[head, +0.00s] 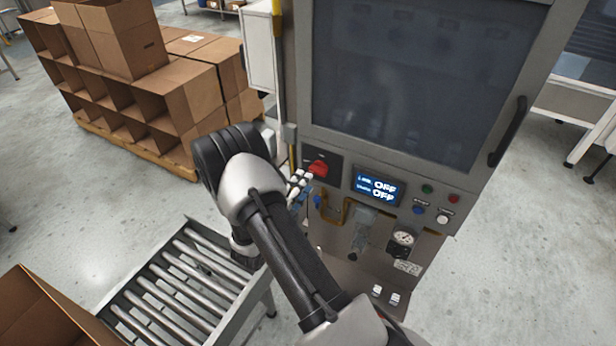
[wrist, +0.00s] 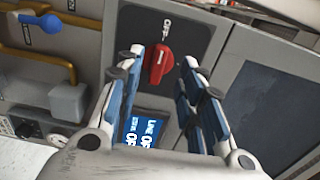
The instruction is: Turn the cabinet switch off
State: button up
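The cabinet switch is a red rotary handle on a dark square plate; it shows in the head view (head: 318,168) and the wrist view (wrist: 160,66). In the wrist view an "OFF" label sits above the handle, whose long side runs roughly up and down the picture. My gripper (wrist: 163,64) is open, its blue-padded fingers on either side of the handle in that view. I cannot tell whether they touch it. In the head view my gripper (head: 300,184) is just left of and below the switch. The cabinet display (head: 376,187) reads "OFF" on both lines.
Coloured buttons (head: 428,189) and a gauge (head: 402,238) are right of and below the display. A yellow pipe (head: 335,215) runs below the switch. A roller conveyor (head: 185,285) stands at lower left, and cardboard boxes (head: 150,90) stand behind on a pallet.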

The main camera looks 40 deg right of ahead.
jog(key=v, duration=0.7)
dwell(0.3)
